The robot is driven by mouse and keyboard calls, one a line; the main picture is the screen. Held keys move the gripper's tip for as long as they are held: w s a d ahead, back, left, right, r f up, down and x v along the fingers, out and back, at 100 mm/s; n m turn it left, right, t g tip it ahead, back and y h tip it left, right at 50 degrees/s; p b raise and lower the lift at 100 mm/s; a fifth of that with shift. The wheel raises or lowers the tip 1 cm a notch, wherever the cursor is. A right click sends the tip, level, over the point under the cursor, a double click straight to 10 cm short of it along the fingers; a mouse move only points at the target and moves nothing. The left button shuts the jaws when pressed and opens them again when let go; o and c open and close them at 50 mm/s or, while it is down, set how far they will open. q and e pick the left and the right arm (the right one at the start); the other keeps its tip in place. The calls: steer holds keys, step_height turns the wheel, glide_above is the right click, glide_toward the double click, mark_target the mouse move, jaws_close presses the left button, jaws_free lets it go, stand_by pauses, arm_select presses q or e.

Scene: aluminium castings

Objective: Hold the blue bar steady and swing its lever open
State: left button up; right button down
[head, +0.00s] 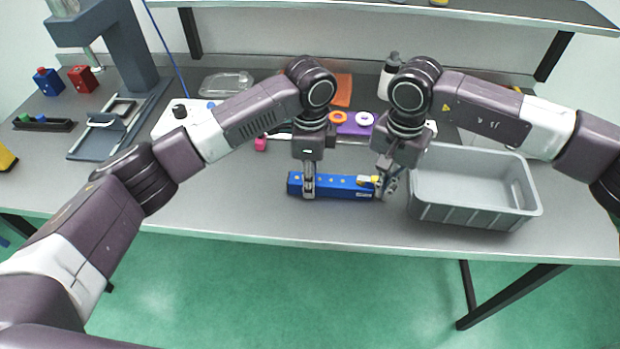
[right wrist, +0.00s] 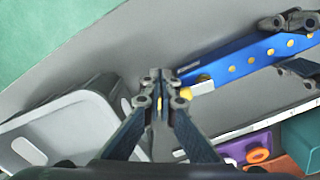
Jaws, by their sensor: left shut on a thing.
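The blue bar (head: 337,186) lies on the grey table near its front edge, with a row of yellow dots along its side. It also shows in the right wrist view (right wrist: 231,67). My left gripper (head: 309,190) is shut on the bar towards its left end, one finger on each side. A yellow and silver part (head: 367,180), seemingly the lever, sits at the bar's right end. My right gripper (head: 384,192) is beside that end, its fingertips (right wrist: 161,76) together. A yellow piece (right wrist: 186,93) shows right beside them; I cannot tell whether they touch it.
A grey bin (head: 425,205) stands close to the right of my right gripper. Behind the bar are a purple block (head: 352,125), an orange sheet (head: 343,90) and a white bottle (head: 387,78).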

step_height(320, 180, up, 7)
steer(key=s, duration=0.1)
steer(key=shift+a, duration=0.3)
stand_by(0.6)
arm_select(q)
steer(key=o, duration=1.3)
steer(key=shift+o, duration=0.2)
steer(key=shift+r, duration=0.15)
